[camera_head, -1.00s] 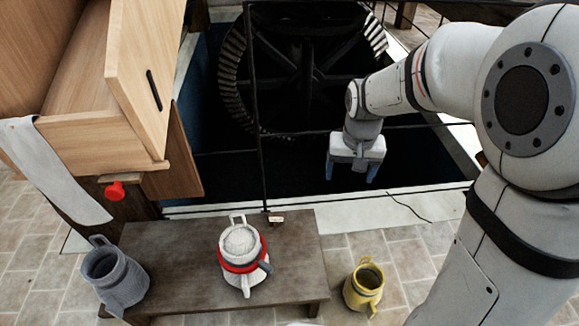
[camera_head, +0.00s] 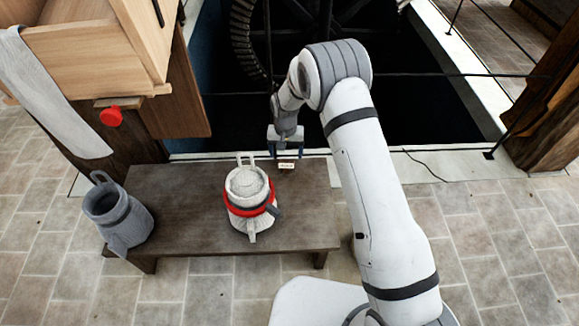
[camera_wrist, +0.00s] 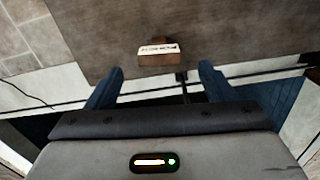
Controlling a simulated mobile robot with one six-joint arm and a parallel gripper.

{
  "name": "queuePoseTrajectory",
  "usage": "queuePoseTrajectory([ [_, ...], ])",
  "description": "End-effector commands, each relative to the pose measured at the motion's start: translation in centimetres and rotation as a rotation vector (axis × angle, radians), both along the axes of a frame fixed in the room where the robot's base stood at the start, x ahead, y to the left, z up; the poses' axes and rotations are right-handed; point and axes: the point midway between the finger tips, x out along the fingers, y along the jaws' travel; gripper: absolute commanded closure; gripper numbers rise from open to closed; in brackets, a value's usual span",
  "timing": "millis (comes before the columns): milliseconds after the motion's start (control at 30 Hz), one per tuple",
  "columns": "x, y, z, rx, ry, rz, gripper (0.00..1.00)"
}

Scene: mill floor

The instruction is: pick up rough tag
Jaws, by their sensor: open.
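The rough tag (camera_head: 286,165) is a small white label with dark lettering too small to read. It sits near the back edge of the dark wooden bench (camera_head: 185,205). In the wrist view the tag (camera_wrist: 158,50) shows a white strip on a small brown block, beyond my fingertips and centred between them. My gripper (camera_head: 286,153) is open, with its blue fingers pointing down just behind and above the tag in the head view. In the wrist view my gripper (camera_wrist: 160,70) has nothing between its fingers.
A white jug with a red band (camera_head: 249,200) stands on the bench close left of the tag. A grey jug (camera_head: 118,215) stands at the bench's left end. A dark pit with thin rails (camera_head: 415,74) lies behind the bench. A wooden cabinet (camera_head: 90,50) stands at left.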

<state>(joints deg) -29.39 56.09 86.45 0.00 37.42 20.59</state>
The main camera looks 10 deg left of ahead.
Motion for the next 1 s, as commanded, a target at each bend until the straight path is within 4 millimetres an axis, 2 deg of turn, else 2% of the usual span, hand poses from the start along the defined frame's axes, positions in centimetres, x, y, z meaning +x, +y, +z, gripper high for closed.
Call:
queuePoseTrajectory([
  [433, 0.3, -0.1, -5.7, -0.001, 0.001, 0.000, 0.24],
  [533, 0.3, 0.0, -6.3, -0.001, 0.000, 0.000, 0.24],
  [700, 0.3, 0.0, -6.2, -0.001, 0.000, 0.001, 0.24],
  [1000, 0.3, 0.0, -6.1, -0.001, 0.000, 0.001, 0.47],
])
